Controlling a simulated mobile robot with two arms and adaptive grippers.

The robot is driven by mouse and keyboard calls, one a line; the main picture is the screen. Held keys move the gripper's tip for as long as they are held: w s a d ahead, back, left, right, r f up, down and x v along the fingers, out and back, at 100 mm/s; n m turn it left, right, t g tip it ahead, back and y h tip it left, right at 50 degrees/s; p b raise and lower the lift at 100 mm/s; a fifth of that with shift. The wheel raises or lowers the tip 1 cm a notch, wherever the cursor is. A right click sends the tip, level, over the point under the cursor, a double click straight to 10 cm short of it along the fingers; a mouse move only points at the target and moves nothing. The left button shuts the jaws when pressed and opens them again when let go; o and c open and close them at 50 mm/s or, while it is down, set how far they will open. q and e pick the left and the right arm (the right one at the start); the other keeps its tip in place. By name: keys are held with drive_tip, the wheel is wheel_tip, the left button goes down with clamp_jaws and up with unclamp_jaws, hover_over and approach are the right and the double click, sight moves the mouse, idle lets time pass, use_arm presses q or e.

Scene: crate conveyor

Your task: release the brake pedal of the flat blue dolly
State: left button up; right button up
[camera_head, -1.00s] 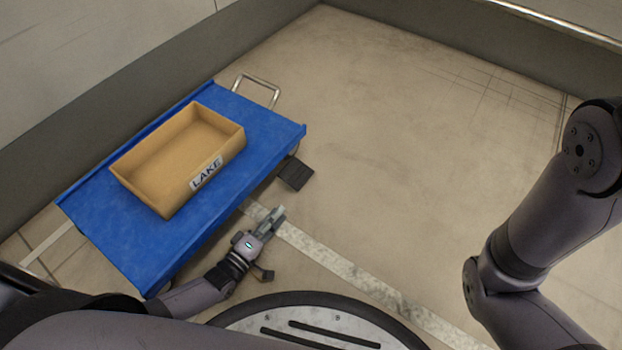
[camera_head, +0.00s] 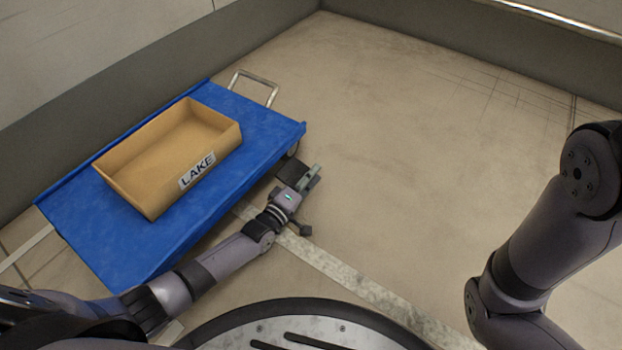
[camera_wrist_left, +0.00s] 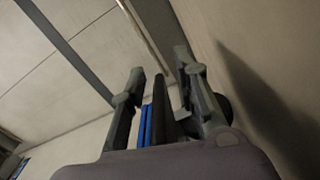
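The flat blue dolly (camera_head: 130,240) stands at the left and carries a tan crate (camera_head: 120,187) labelled LAKE. Its dark brake pedal (camera_head: 288,169) sticks out from the right side near the far wheel. The gripper partly hides it in the head view. My left gripper (camera_head: 313,178) is at the pedal, low over the floor. In the left wrist view, its fingers (camera_wrist_left: 160,95) are apart, with a dark upright strip, likely the pedal, and the dolly's blue edge (camera_wrist_left: 146,124) showing between them. I cannot tell whether they touch. My right gripper is out of view.
A metal handle (camera_head: 255,86) rises at the dolly's far end. A dark wall base (camera_head: 130,75) runs close behind the dolly. A pale floor stripe (camera_head: 335,268) passes under my left arm. The floor to the right is clear.

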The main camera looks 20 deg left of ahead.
use_arm(q)
drive_tip(key=shift+w, duration=0.1)
clamp_jaws()
idle(0.3)
idle(0.5)
